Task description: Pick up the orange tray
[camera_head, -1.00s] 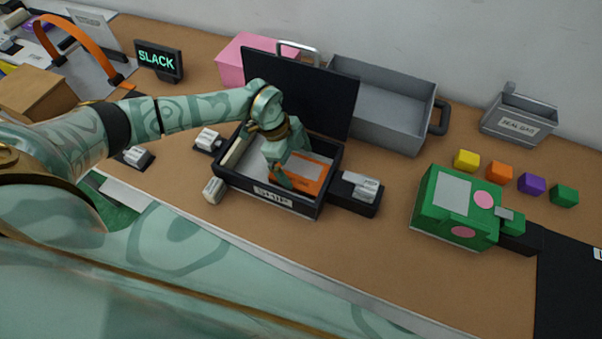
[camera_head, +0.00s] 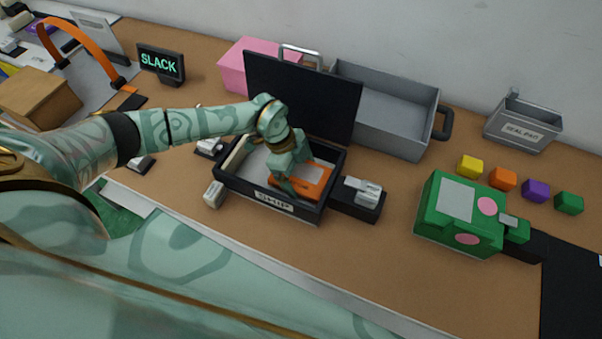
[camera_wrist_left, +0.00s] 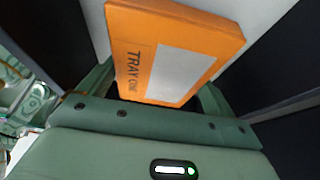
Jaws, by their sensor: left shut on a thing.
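The orange tray (camera_head: 316,176) is a flat orange piece with a pale panel, inside the open black box labelled SHIP (camera_head: 268,198). It also shows in the left wrist view as an orange block marked TRAY ONE (camera_wrist_left: 130,62), close in front of the jaws. My left gripper (camera_head: 295,190) reaches down into the box and is shut on the tray's near edge. The fingertips are mostly hidden behind the tray in the left wrist view. I cannot tell whether the tray is clear of the box floor. My right gripper is not in view.
The box's black lid (camera_head: 300,92) stands open behind. A grey bin (camera_head: 400,137) is behind right, and a black block with a grey switch (camera_head: 360,197) adjoins the box. A green box (camera_head: 450,212) and several coloured cubes (camera_head: 502,178) are further right. Bare table lies in front.

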